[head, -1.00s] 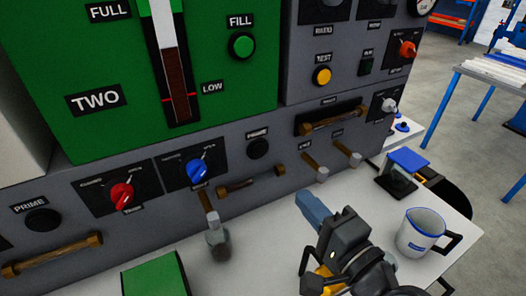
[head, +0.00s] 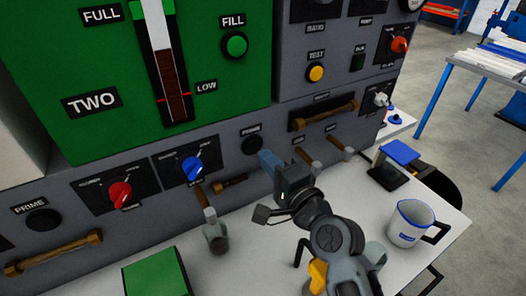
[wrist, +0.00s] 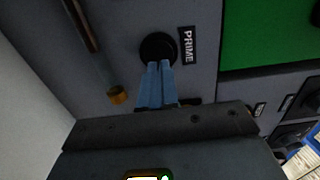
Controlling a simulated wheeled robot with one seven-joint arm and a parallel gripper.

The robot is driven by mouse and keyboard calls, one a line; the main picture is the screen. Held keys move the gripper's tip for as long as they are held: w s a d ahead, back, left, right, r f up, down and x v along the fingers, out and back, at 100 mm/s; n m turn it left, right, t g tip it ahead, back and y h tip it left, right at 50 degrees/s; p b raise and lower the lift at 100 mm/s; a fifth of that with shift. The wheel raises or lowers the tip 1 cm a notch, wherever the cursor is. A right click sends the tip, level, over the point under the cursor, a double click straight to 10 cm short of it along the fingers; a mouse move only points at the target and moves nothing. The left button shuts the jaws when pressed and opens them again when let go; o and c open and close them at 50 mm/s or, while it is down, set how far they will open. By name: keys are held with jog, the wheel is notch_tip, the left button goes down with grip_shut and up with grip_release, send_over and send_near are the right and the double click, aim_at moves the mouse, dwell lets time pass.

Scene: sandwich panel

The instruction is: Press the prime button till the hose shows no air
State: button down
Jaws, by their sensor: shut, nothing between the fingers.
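A black PRIME button (head: 252,145) sits on the grey lower panel under the green unit labelled TWO. It also shows in the wrist view (wrist: 157,46) beside its label. My gripper (head: 267,160) is shut and empty, with its blue fingertips (wrist: 158,68) at the button's edge; I cannot tell whether they touch or press it. A short brown hose (head: 231,182) with brass ends lies below the button, partly behind my gripper; part of it shows in the wrist view (wrist: 82,25). I cannot make out air in it. Another PRIME button (head: 44,220) is at far left.
A red knob (head: 120,194) and a blue knob (head: 192,168) are left of my gripper. A tap-like fitting (head: 213,232) stands out below.

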aim_at(253, 146)
jog(key=shift+x, duration=1.2)
